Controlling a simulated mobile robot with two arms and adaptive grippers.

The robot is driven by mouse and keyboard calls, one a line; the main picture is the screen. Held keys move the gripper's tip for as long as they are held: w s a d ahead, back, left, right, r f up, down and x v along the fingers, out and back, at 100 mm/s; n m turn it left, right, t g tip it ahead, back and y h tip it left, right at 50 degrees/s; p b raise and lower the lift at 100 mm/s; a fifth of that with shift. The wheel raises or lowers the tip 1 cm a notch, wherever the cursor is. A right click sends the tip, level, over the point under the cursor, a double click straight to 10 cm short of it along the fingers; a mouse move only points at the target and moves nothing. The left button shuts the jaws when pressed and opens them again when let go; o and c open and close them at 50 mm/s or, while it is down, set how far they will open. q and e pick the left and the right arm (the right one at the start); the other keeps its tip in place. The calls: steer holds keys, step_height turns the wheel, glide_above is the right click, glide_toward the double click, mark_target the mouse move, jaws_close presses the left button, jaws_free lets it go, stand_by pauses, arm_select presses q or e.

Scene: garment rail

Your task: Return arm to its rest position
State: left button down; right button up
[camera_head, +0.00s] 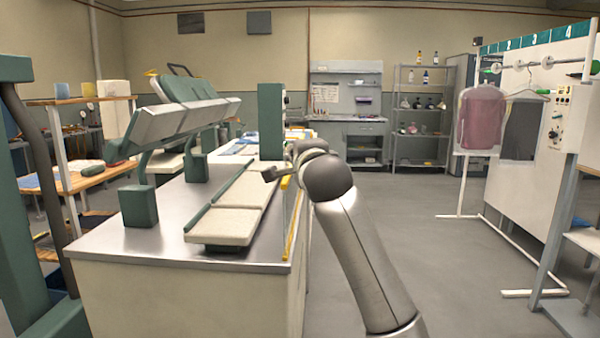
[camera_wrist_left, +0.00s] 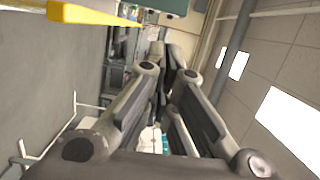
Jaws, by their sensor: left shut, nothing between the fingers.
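My arm rises from the bottom of the head view, right of the metal-topped workbench (camera_head: 160,245). It bends at a dark round joint and reaches toward the bench edge. My left gripper (camera_head: 272,174) is small there, a dark shape beside the yellow strip and above the pale pads, partly hidden by my own arm. In the left wrist view the gripper's fingers (camera_wrist_left: 168,68) come together with nothing between them. My right gripper is in neither view.
A green and white pressing machine (camera_head: 185,118) and pale pads (camera_head: 222,222) stand on the bench. A yellow strip (camera_head: 291,235) runs along its right edge. A garment rail (camera_head: 525,65) with a pink garment (camera_head: 481,118) stands at right. The grey floor (camera_head: 430,240) between is clear.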

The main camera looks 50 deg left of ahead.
arm_select(q)
steer(key=shift+r, duration=0.85)
